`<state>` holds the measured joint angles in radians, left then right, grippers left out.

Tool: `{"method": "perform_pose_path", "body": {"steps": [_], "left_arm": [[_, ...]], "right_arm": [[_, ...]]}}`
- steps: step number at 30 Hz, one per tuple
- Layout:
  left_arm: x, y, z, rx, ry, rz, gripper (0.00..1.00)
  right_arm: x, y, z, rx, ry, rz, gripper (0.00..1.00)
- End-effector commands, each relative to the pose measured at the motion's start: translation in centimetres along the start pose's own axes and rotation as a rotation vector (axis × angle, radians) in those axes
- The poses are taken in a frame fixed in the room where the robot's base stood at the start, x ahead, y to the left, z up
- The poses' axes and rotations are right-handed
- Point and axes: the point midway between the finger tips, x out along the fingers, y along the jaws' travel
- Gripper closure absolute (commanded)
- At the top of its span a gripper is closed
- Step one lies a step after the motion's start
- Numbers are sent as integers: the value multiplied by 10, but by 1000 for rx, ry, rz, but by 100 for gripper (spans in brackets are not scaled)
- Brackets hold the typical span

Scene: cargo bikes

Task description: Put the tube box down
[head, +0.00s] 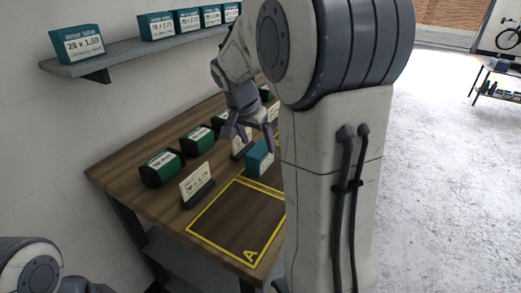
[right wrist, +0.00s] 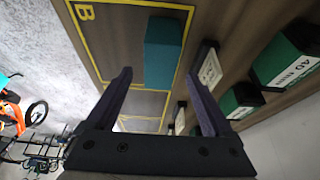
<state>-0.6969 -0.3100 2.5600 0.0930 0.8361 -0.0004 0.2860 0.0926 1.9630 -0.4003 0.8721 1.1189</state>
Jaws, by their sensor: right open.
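The teal tube box (head: 260,158) is at the table, partly hidden by my right arm in the head view. In the right wrist view the tube box (right wrist: 163,50) lies within the yellow outline marked B (right wrist: 85,12), close to its right side. My right gripper (head: 250,141) is over the box in the head view. My left gripper is out of view.
The wooden table (head: 128,176) has an empty yellow outline marked A (head: 236,222) in front. Dark green boxes (head: 161,168) and a price sign (head: 196,184) stand along the wall side. A shelf (head: 125,56) above holds several teal boxes (head: 77,43).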

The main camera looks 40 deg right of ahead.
Motion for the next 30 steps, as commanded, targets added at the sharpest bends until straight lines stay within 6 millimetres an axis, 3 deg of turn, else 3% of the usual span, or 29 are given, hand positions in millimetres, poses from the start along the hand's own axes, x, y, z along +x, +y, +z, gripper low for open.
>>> {"method": "perform_pose_path", "body": {"steps": [3,7,16,19,22,25,28,30], "left_arm": [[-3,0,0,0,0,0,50],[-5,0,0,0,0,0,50],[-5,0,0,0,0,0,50],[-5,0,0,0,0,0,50],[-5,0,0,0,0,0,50],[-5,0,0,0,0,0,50],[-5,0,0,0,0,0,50],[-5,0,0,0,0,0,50]], "right_arm": [[-25,-1,0,0,1,-4,14],[-40,-1,-1,0,2,-3,14],[-48,0,1,-4,-2,-1,14],[-51,-8,20,-76,-19,-21,14],[-58,-21,72,-287,-67,-72,14],[-68,-27,143,-579,-129,-145,14],[-78,-16,216,-895,-186,-224,14],[-83,2,266,-1133,-223,-286,14]]}}
